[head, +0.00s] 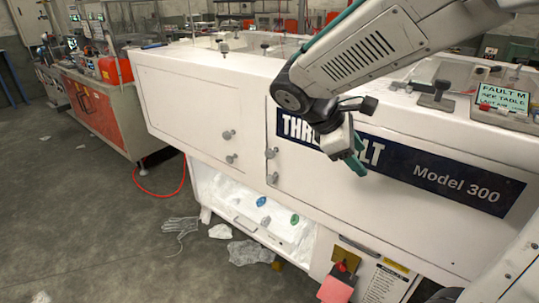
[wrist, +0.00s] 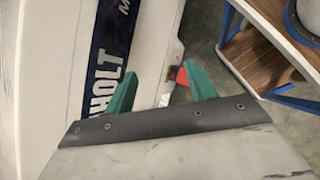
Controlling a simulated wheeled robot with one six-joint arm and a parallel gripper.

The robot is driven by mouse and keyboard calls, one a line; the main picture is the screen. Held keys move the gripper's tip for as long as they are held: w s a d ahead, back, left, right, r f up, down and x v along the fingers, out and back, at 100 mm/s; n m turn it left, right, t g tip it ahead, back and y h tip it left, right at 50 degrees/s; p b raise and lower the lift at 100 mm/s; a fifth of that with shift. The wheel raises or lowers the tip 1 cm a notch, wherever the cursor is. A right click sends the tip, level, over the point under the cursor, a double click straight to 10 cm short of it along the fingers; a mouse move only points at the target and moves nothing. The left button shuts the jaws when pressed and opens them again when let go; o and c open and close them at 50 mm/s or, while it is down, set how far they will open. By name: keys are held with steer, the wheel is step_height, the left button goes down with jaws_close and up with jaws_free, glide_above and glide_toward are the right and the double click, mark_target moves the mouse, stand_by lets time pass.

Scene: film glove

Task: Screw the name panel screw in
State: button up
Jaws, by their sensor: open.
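The name panel (head: 455,176) is a dark blue strip with white lettering and "Model 300" on the front of a white machine (head: 200,95). It also shows in the wrist view (wrist: 106,50), running steeply up the picture. I cannot make out a screw in it. My gripper (head: 357,155) has green fingers and is in front of the panel's left part, hiding some letters. In the wrist view my gripper (wrist: 163,82) has its fingers spread apart. A small red thing (wrist: 182,77) shows beside the right finger; I cannot tell what it is.
Grey knobs (head: 229,134) stick out of the machine front left of the panel. An open lower bay (head: 255,212) holds small blue and green items. A grey glove (head: 181,224) and crumpled film (head: 249,253) lie on the floor. The floor at left is mostly clear.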

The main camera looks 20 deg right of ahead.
steer(key=w+a+f+n+t+h, duration=0.1)
steer(key=w+f+n+h, duration=0.1)
steer(key=w+n, duration=0.3)
steer(key=w+a+f+n+t+h, duration=0.1)
steer(key=w+f+n+h, duration=0.15)
steer(key=w, duration=0.45)
steer(key=n+t+h, duration=0.2)
steer(key=n+t, duration=0.8)
steer(key=n, duration=0.6)
glide_toward(268, 155)
steer(key=x, duration=1.1)
steer(key=shift+f, duration=0.1)
steer(key=shift+c, duration=0.2)
steer(key=c, duration=0.9)
